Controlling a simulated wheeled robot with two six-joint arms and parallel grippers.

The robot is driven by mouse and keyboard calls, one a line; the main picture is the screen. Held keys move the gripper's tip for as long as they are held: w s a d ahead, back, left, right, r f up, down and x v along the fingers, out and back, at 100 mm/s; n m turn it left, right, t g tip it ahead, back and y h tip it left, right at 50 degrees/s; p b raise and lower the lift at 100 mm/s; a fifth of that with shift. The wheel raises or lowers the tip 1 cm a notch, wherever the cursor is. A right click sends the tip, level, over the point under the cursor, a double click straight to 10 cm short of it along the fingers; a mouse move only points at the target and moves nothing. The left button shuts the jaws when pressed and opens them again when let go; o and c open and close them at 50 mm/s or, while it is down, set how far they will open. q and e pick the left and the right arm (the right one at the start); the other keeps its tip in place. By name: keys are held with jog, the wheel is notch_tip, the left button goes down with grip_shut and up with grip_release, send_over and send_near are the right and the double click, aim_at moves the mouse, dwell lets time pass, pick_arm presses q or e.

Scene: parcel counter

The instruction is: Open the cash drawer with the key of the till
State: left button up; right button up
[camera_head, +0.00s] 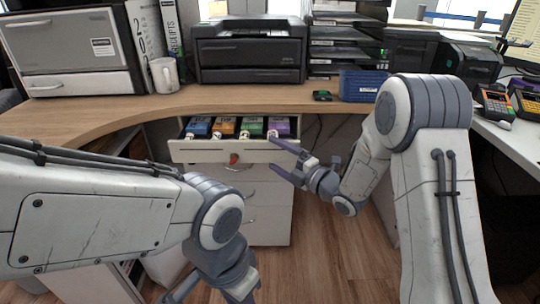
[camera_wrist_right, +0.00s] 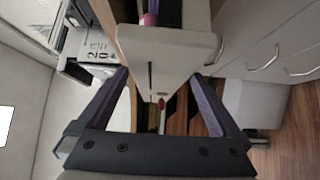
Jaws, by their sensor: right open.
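The cash drawer (camera_head: 200,153) is pulled out under the wooden counter, and its compartments hold several coloured bundles. A red-headed key (camera_head: 234,158) sits at the drawer's front face; a small red piece also shows in the right wrist view (camera_wrist_right: 162,103). My right gripper (camera_head: 274,155) is open at the drawer's right front corner. In the right wrist view its fingers (camera_wrist_right: 160,78) stand on either side of the white drawer front, with no grip visible. My left gripper (camera_head: 228,290) hangs low at the bottom edge, partly cut off, away from the drawer.
More closed drawers (camera_head: 268,195) with bar handles are below. On the counter stand a printer (camera_head: 250,50), a white mug (camera_head: 164,75), a blue box (camera_head: 362,86) and a small dark device (camera_head: 322,95). Card terminals (camera_head: 494,103) are at right. Wooden floor is clear in front.

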pick_arm(q)
jog(key=shift+f, duration=0.3)
pick_arm(e)
jog(key=shift+x, duration=1.5)
grip_shut()
pick_arm(q)
jog(key=shift+s, duration=0.1)
pick_arm(e)
jog(key=shift+s+f, duration=0.1)
